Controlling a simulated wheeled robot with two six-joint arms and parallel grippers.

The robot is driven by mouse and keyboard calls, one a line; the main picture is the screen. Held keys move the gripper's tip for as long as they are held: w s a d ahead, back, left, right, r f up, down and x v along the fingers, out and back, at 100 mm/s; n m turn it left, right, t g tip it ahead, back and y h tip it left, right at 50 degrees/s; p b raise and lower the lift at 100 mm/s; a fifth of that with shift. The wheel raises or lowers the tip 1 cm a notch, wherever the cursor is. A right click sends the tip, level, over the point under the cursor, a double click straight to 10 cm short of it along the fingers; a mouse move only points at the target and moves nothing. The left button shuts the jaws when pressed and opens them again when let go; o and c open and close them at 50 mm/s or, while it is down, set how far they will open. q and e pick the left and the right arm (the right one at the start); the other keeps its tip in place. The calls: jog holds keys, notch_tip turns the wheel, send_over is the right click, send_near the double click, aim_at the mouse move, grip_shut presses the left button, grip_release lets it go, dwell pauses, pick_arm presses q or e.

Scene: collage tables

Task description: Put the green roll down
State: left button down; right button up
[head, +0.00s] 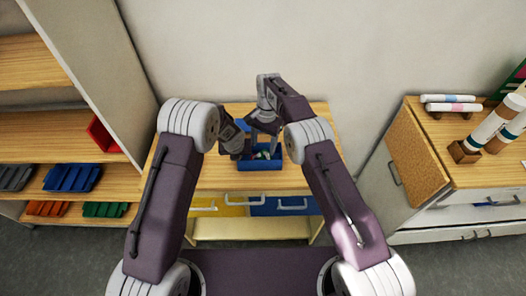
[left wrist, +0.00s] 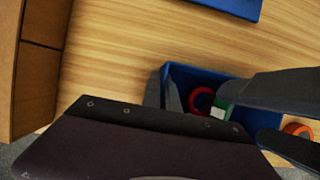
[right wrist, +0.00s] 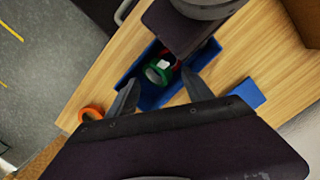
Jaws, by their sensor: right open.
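The green roll (right wrist: 157,72) lies in the blue box (right wrist: 150,98), tilted, in the right wrist view. It shows partly in the left wrist view (left wrist: 217,108), half hidden by a finger of my right gripper. My right gripper (right wrist: 160,82) is open above the box, its fingers apart on either side of the roll and not closed on it. In the head view the right gripper (head: 265,126) is over the box (head: 262,164).
A red roll (left wrist: 200,98) lies in the box next to the green one. An orange roll (right wrist: 91,113) is outside the box on the wooden table (right wrist: 85,88). A flat blue piece (right wrist: 247,93) lies on the table. A side cabinet (head: 415,150) stands to the right.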

aim_at(265, 153)
jog(key=shift+w+d+r, duration=0.1)
jog(key=shift+r, duration=0.9)
jog(key=shift+w+d+r, duration=0.1)
jog(key=shift+r, duration=0.85)
jog(key=s+d+r+n+t, duration=0.1)
jog(key=s+d+r+n, duration=0.3)
jog(key=s+d, duration=0.5)
pick_arm(q)
jog(key=c, duration=1.6)
grip_release()
jog(key=shift+o, duration=0.2)
pick_arm(e)
jog(key=s+d+n, duration=0.1)
jog(key=s+d, duration=0.2)
jog(key=s, duration=0.5)
jog(key=s+d+f+n+t, duration=0.1)
jog(key=s+d, duration=0.3)
jog(key=s, duration=0.5)
jog(key=shift+s+f+n+h, duration=0.15)
jog(key=shift+n+h, duration=0.15)
